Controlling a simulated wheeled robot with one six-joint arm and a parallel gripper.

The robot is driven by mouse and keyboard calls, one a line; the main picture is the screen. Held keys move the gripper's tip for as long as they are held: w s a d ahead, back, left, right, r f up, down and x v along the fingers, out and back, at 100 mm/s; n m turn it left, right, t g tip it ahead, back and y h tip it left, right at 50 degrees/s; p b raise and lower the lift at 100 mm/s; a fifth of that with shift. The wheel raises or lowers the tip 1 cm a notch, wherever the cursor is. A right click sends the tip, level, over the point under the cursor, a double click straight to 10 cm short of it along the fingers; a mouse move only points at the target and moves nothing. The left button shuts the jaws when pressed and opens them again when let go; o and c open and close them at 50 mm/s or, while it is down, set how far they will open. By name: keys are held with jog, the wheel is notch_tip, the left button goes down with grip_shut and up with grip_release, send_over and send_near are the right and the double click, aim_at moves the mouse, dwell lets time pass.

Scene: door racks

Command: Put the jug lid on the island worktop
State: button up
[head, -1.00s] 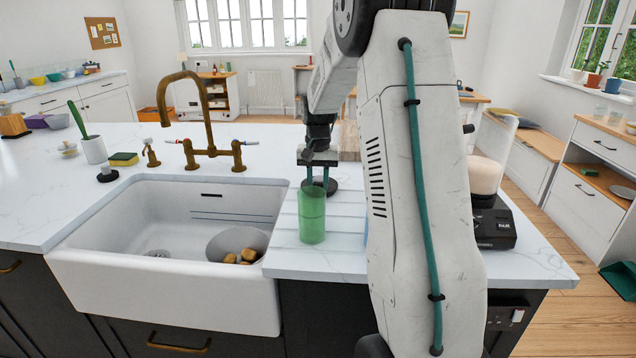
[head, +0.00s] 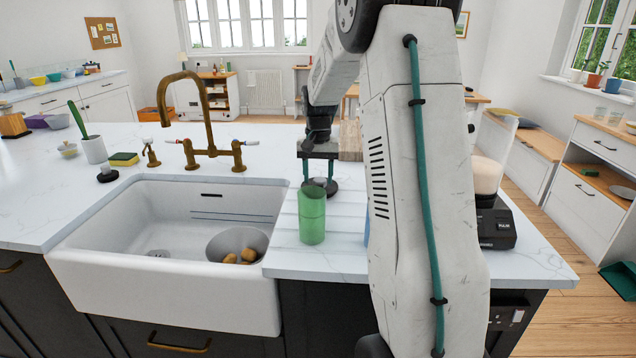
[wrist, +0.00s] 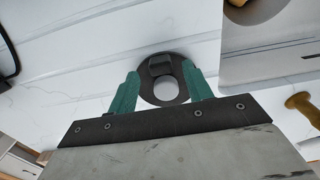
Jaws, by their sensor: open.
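In the wrist view the lid (wrist: 149,86) has a raised dark tab and a pale round patch. My gripper (head: 318,180) is open above the lid, its green fingers pointing down. In the wrist view the fingertips of my gripper (wrist: 161,78) lie on either side of the lid, with gaps visible; I cannot tell the exact height between them.
The white sink (head: 150,290) holds a grey bowl (head: 218,246) with brown lumps. A brass tap (head: 208,120) rises behind the sink.

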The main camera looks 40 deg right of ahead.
notch_tip(320, 180, up, 9)
jog(key=s+a+r+n, duration=0.1)
jog(key=s+a+r, duration=0.15)
jog(key=a, duration=0.25)
jog(key=s+a+r+n, duration=0.1)
jog(key=s+a+r, duration=0.15)
jog(key=a, duration=0.35)
jog(key=s+a+f+n, duration=0.2)
jog(key=s+a+n, duration=0.1)
jog(key=s+a, duration=0.6)
jog(key=s+a+f+n+t, duration=0.1)
jog(key=s+a+n, duration=0.3)
jog(key=s+a, duration=0.6)
jog(key=s+f, duration=0.1)
jog(key=s, duration=0.5)
jog(key=shift+s+f+n, duration=0.25)
jog(key=shift+f+n, duration=0.05)
jog(key=shift+f, duration=0.1)
